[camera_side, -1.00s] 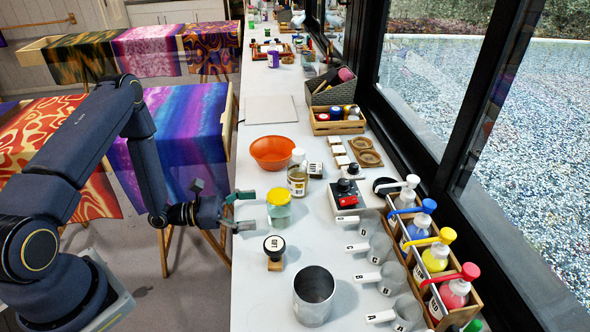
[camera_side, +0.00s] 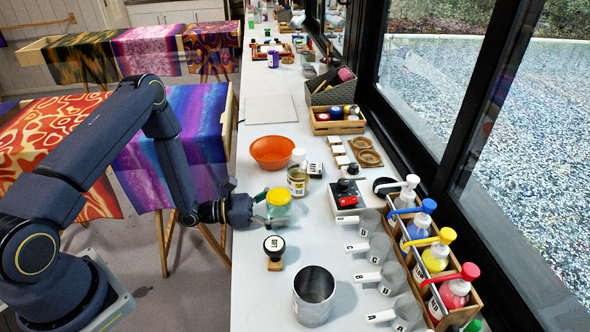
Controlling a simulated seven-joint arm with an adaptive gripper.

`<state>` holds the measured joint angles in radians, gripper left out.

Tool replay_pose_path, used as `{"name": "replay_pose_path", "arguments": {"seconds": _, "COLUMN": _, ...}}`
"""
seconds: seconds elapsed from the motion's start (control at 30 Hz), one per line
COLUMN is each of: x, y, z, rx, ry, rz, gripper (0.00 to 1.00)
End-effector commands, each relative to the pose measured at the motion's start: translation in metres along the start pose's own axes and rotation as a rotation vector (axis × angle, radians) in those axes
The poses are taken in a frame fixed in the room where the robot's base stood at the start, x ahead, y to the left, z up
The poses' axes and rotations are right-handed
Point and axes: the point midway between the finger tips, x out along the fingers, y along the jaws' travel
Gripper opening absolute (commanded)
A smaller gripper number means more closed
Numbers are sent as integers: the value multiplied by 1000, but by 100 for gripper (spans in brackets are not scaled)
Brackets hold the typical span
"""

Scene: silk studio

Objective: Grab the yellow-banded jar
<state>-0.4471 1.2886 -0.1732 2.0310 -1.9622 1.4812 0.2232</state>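The yellow-banded jar (camera_side: 279,207) stands upright near the left edge of the white worktop (camera_side: 258,264). It is clear glass with pale green contents and a yellow top. My gripper (camera_side: 263,208) is at the jar's left side, pointing right, with its fingers at or very near the glass. The fingers look spread, one toward the far side and one toward the near side of the jar. Part of the near side is overlapped by a finger. I cannot tell whether they touch or press on the jar.
A stamp with a round black top (camera_side: 274,251) stands just in front of the jar. A labelled bottle (camera_side: 298,178) stands close behind it, and an orange bowl (camera_side: 272,152) farther back. A metal cup (camera_side: 313,296) is at the front. A crate of pump bottles (camera_side: 433,262) lines the right.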

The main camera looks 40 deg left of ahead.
Motion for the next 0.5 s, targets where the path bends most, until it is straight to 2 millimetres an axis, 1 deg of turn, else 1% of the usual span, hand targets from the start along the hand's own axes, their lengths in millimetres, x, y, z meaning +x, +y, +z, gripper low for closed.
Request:
{"name": "replay_pose_path", "arguments": {"seconds": 0.03, "x": 0, "y": 0, "z": 0, "rx": 0, "ry": 0, "rz": 0, "gripper": 74}}
{"name": "replay_pose_path", "arguments": {"seconds": 0.07, "x": 0, "y": 0, "z": 0, "rx": 0, "ry": 0, "rz": 0, "gripper": 71}}
{"name": "replay_pose_path", "arguments": {"seconds": 0.5, "x": 0, "y": 0, "z": 0, "rx": 0, "ry": 0, "rz": 0, "gripper": 25}}
